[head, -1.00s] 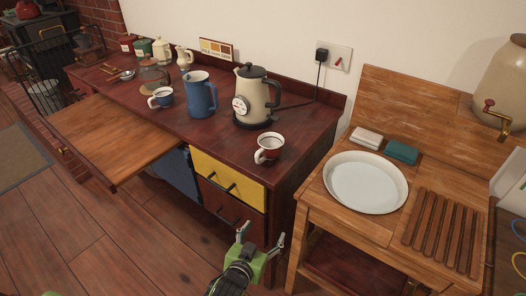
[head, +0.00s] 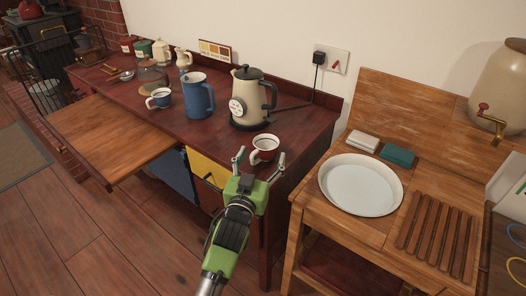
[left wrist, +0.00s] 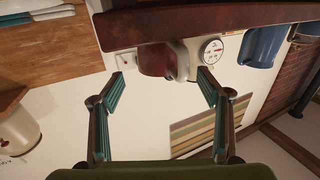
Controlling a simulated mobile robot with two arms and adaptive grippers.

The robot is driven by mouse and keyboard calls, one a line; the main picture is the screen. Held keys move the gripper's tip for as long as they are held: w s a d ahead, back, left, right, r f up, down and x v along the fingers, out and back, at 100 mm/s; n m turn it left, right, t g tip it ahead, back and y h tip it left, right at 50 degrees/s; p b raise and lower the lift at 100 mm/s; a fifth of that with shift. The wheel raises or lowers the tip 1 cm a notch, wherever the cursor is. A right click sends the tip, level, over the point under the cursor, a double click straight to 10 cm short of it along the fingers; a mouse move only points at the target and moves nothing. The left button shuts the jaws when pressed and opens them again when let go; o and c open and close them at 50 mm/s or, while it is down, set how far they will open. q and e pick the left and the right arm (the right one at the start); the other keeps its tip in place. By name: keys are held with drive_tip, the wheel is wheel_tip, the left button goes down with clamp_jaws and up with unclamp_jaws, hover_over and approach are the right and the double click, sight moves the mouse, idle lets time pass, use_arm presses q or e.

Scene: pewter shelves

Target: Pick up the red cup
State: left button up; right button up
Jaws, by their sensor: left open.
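In the left wrist view, which is upside down, the red cup (left wrist: 154,60) shows between and beyond the open fingertips (left wrist: 160,75). I cannot tell whether a finger touches it. My right gripper is out of view.
A cream kettle (head: 248,105) with a dial stands behind the cup. A blue pitcher (head: 198,97) and a blue cup (head: 160,99) are farther left. A wooden stand on the right holds a white basin (head: 360,184). A yellow drawer (head: 207,172) is below the counter.

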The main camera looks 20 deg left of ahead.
sight(263, 150)
use_arm(q)
drive_tip(key=shift+w+r, duration=0.1)
drive_tip(key=shift+w, duration=0.45)
drive_tip(key=w, duration=0.4)
drive_tip(key=shift+w+a+f+p, duration=0.2)
drive_tip(key=shift+a+p, duration=0.1)
drive_tip(key=shift+p, duration=0.1)
drive_tip(key=shift+r, duration=0.1)
drive_tip(key=c, duration=1.3)
